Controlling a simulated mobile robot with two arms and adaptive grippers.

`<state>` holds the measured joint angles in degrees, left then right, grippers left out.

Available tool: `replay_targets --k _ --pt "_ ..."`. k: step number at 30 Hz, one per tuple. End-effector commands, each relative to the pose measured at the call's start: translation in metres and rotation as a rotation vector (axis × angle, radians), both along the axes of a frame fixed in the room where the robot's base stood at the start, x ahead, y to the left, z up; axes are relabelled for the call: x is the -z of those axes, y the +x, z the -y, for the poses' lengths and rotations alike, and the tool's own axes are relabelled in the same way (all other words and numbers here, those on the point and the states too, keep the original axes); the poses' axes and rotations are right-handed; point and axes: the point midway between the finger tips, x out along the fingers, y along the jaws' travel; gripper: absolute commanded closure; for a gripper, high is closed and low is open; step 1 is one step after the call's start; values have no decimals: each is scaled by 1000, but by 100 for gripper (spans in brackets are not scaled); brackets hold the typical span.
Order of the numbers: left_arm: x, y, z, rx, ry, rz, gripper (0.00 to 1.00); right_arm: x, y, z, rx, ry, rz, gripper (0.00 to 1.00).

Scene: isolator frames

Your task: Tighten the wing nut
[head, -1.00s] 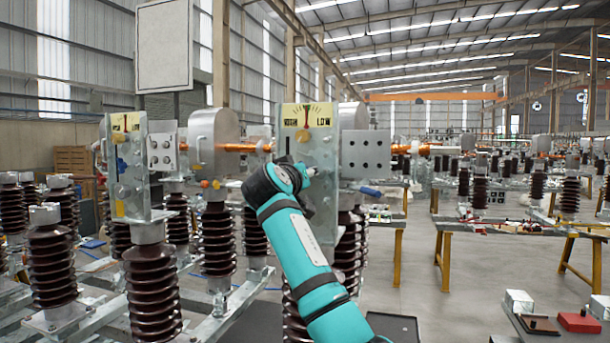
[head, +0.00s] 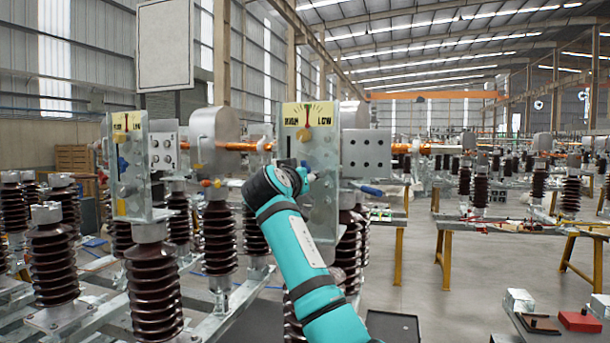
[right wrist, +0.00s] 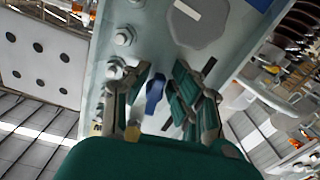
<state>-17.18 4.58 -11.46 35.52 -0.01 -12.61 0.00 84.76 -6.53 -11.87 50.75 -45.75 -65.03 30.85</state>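A blue wing nut (right wrist: 154,94) sits on the grey metal plate (right wrist: 150,30) in the right wrist view. My right gripper (right wrist: 160,82) is open, with one finger on each side of the wing nut. Gaps show between the nut and the fingers; I cannot tell whether either touches it. In the head view, my right gripper (head: 308,178) is at the face of the plate (head: 322,213), below the yellow HIGH/LOW dial (head: 308,115). There, my wrist mostly hides the wing nut. My left gripper is not in view.
Bolts (right wrist: 123,36) stand out of the plate beside the left finger. A similar plate (head: 133,190) stands at left on brown ribbed insulators (head: 150,295). A drilled block (head: 366,153) is right of the dial. Open floor lies at right, before the tables.

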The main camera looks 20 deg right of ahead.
Motion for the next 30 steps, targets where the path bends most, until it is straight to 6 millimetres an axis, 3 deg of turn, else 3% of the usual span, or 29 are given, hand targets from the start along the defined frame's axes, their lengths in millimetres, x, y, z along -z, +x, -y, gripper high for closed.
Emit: replay_targets --k 3,14,30 --pt "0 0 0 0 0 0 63 -1 0 0 -1 -2 3 63" --pt "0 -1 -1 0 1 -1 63 -5 -7 -5 -2 -6 11 63" --pt "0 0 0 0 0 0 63 -4 -88 -61 -3 -4 8 63"
